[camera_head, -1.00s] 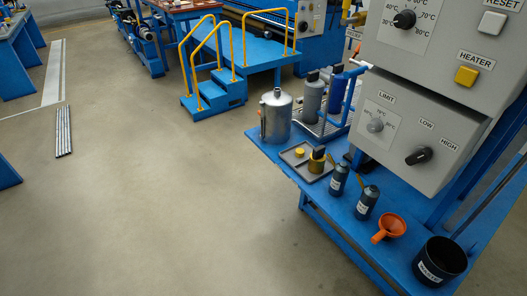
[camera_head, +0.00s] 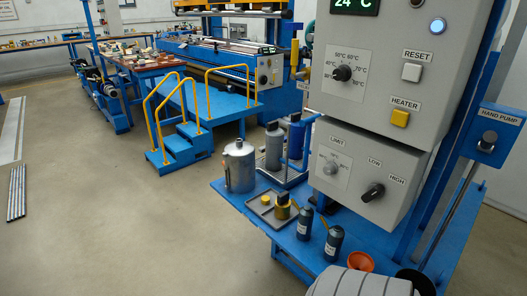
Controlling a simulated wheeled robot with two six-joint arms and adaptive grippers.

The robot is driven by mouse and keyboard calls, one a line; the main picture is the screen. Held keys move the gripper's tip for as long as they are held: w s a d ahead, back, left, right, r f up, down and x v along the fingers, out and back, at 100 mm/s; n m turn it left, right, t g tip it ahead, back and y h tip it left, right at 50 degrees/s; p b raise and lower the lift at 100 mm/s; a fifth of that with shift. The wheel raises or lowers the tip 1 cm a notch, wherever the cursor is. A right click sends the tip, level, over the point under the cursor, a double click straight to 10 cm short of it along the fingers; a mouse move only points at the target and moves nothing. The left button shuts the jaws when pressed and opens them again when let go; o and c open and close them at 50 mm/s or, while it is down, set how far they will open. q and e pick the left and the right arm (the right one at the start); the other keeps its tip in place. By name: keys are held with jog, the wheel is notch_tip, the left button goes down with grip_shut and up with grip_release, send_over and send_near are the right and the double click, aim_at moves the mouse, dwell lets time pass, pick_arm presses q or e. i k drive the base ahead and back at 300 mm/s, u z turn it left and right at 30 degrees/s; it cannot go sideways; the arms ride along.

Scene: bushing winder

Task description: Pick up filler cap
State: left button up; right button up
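A small round yellow cap (camera_head: 265,199) lies on a shallow grey tray (camera_head: 261,211) on the blue bench. It looks like the filler cap, but it is small in the picture. Beside it on the tray stands a yellow piece with a dark top (camera_head: 283,206).
A metal can (camera_head: 239,167), grey cylinder (camera_head: 274,148) and blue cylinder (camera_head: 296,139) stand behind the tray. Dark bottles (camera_head: 305,224) and an orange funnel (camera_head: 360,261) stand in front. The control box (camera_head: 362,179) overhangs the right side.

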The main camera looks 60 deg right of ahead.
aim_at(265, 200)
jog(key=k, duration=0.6)
jog(key=z, duration=1.3)
jog(key=i, duration=0.45)
jog(key=u, duration=0.05)
